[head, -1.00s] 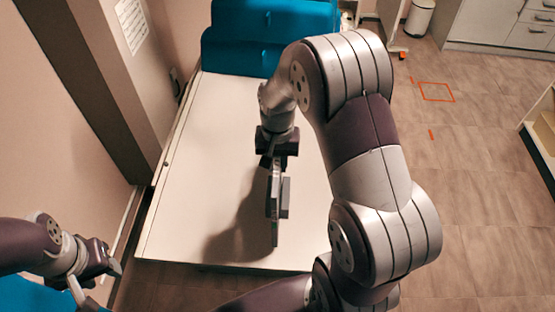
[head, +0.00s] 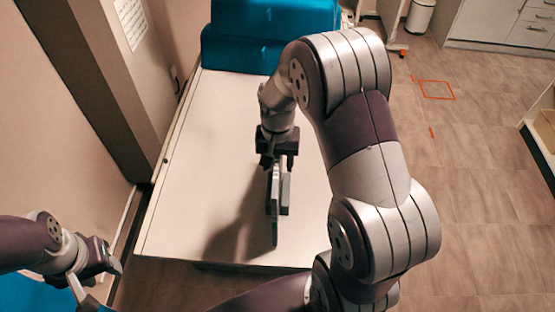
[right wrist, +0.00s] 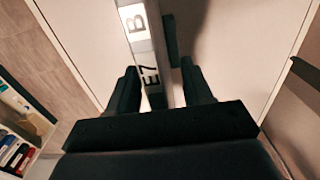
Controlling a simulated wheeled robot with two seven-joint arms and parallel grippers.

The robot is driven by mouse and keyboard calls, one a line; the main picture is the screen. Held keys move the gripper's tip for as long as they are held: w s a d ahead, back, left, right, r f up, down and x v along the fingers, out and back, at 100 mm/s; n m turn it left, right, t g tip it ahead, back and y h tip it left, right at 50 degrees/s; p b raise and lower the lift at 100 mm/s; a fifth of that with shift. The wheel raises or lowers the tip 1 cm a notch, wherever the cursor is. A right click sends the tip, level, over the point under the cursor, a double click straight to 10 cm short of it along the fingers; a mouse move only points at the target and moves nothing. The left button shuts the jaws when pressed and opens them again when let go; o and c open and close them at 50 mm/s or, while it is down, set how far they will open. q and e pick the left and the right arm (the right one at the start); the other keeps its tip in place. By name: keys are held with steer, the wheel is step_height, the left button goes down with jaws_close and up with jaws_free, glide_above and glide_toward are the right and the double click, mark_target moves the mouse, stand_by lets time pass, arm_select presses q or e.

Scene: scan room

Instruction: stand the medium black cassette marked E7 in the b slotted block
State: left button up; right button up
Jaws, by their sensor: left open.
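My right gripper (head: 276,160) hangs over the white tabletop, pointing down, with its fingers on both sides of the cassette (head: 274,215). My left gripper (head: 102,265) is open and empty at the lower left, away from the table.
The white table (head: 215,130) is bare around the cassette, with a shadow to its left. Blue padding (head: 262,50) lies at the table's far end. A wall is close on the left. Open floor lies to the right, and a shelf (right wrist: 15,130) with coloured items shows in the right wrist view.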

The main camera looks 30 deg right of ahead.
steer(key=shift+r, duration=0.35)
step_height(320, 180, up, 6)
steer(key=shift+b, duration=0.95)
step_height(320, 180, up, 6)
steer(key=p, duration=0.4)
step_height(320, 180, up, 6)
steer(key=p, duration=0.6)
